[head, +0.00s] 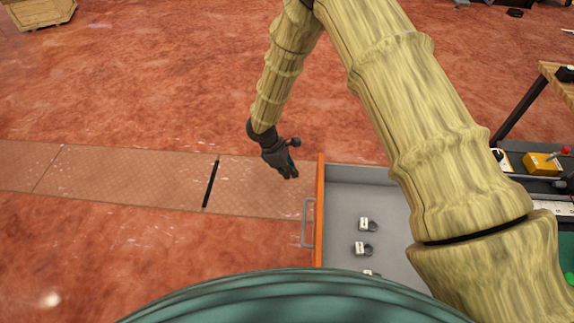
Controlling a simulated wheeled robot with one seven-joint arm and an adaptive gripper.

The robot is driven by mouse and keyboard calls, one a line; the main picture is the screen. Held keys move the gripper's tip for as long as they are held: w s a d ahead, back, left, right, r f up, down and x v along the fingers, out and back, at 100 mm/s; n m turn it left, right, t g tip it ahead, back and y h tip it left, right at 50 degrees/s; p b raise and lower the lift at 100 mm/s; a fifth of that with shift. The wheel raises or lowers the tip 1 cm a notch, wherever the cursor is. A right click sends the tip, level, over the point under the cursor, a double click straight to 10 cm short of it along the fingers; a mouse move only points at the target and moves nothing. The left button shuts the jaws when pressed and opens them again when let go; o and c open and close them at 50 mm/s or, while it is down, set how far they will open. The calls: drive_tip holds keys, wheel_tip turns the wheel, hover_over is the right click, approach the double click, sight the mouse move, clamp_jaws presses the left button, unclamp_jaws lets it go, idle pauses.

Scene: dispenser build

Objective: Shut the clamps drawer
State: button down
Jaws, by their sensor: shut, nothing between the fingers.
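The clamps drawer (345,184) stands open at the lower middle of the head view, a grey tray with an orange front (320,205). A grey bar handle (304,222) is on the outer, left side of that front. Several small dark clamps with white labels (362,248) lie inside. My gripper (289,172) is shut and empty, to the left of the drawer front and further back than the handle, apart from both in the picture. My arm hides the drawer's right part, and my own body covers its near end.
A bench with a yellow box (541,163) and other items is at the right. A wood-topped table (557,82) stands behind it. A wooden crate (40,12) is far left. The red floor left of the drawer is clear, with a flat tan strip (120,182) across it.

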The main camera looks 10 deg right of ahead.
drive_tip(key=s+d+f+p, duration=0.1)
drive_tip(key=d+f+p, duration=0.3)
drive_tip(key=d, duration=0.1)
drive_tip(key=shift+s+d+f, duration=0.2)
drive_tip(key=shift+d+f, duration=0.2)
drive_tip(key=shift+d, duration=0.1)
idle(0.3)
